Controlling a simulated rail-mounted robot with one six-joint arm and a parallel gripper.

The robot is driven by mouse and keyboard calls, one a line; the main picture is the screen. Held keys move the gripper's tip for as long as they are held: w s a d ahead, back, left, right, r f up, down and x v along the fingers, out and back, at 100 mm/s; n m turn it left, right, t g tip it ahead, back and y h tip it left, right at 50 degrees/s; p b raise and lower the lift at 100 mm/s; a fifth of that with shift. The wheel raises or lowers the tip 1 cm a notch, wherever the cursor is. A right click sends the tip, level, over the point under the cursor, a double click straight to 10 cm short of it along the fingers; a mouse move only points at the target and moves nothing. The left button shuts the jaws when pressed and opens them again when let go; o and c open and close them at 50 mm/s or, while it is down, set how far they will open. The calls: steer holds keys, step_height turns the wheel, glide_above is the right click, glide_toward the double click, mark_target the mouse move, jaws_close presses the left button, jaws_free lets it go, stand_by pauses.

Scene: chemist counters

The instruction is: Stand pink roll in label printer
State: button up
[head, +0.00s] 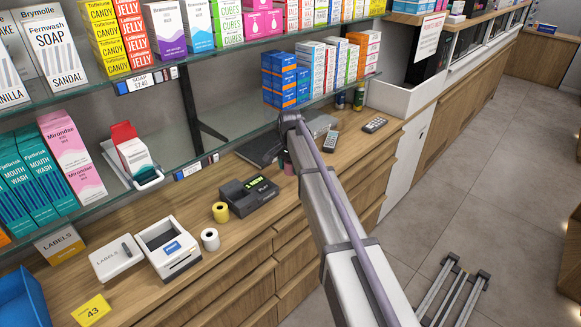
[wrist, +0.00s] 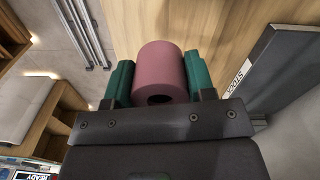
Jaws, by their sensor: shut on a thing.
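The pink roll (wrist: 160,68) is between the two green fingers of my gripper (wrist: 158,78) in the wrist view, with wood behind it. My gripper is shut on it. The label printer (head: 182,262) is a white box with an open, empty-looking bay, at the lower left of the counter. A white cover marked LABELS (head: 116,260) lies to its left.
A white roll (head: 210,239) and a yellow roll (head: 220,212) stand right of the printer. A dark till display (head: 249,196) is beyond them. A yellow 43 card (head: 92,311) and blue tray (head: 24,300) are at lower left. A glass shelf with boxes overhangs the counter's back.

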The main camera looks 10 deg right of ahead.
mark_target(290, 185)
step_height(290, 185, up, 4)
steer(key=shift+r+p, duration=0.2)
steer(key=shift+p, duration=1.05)
step_height(290, 185, down, 10)
steer(key=b, duration=1)
steer(key=shift+f, duration=0.25)
steer(key=shift+r, duration=0.3)
steer(key=shift+f, duration=0.3)
steer(key=o, duration=0.9)
steer(key=shift+r, duration=0.1)
step_height(290, 185, up, 11)
steer(key=p, duration=1)
steer(key=shift+a+p, duration=0.1)
steer(key=shift+p, duration=0.3)
steer(key=s+n, duration=0.3)
steer(key=s, duration=0.9)
steer(key=s+n, duration=0.3)
steer(key=s, duration=0.8)
steer(key=s+n, duration=0.2)
steer(key=s, duration=1)
steer(key=shift+s+d+n, duration=0.2)
steer(key=shift+s+n, duration=0.1)
steer(key=shift+n, duration=0.1)
steer(key=shift+o, duration=0.6)
steer(key=shift+w, duration=0.2)
